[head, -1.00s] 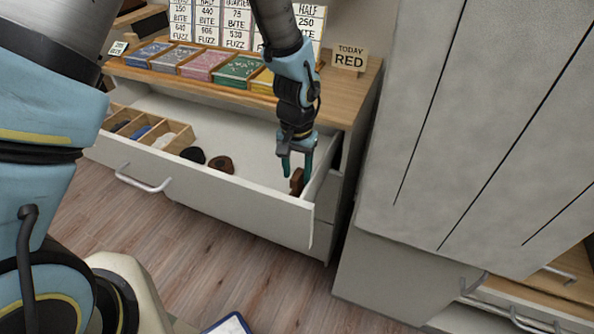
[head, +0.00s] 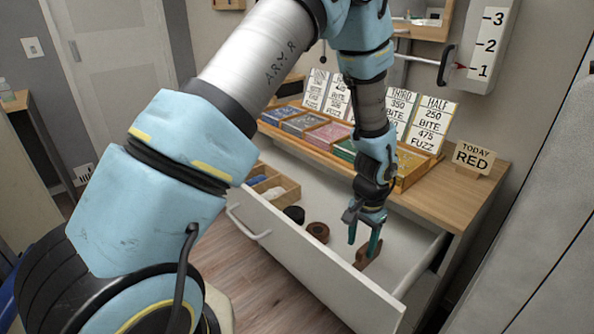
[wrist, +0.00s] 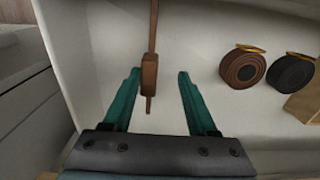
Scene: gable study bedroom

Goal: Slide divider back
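A thin brown piece (head: 368,252) stands inside the open white drawer (head: 318,262), towards its right end. I cannot tell for certain whether it is the divider. The fingers are apart.
A brown roll (head: 318,232) and a black roll (head: 294,215) lie left of the piece. A wooden compartment box (head: 287,190) sits at the drawer's left end. Price cards and a "TODAY RED" sign (head: 473,158) stand on the top above. A grey panel (head: 545,235) is at the right.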

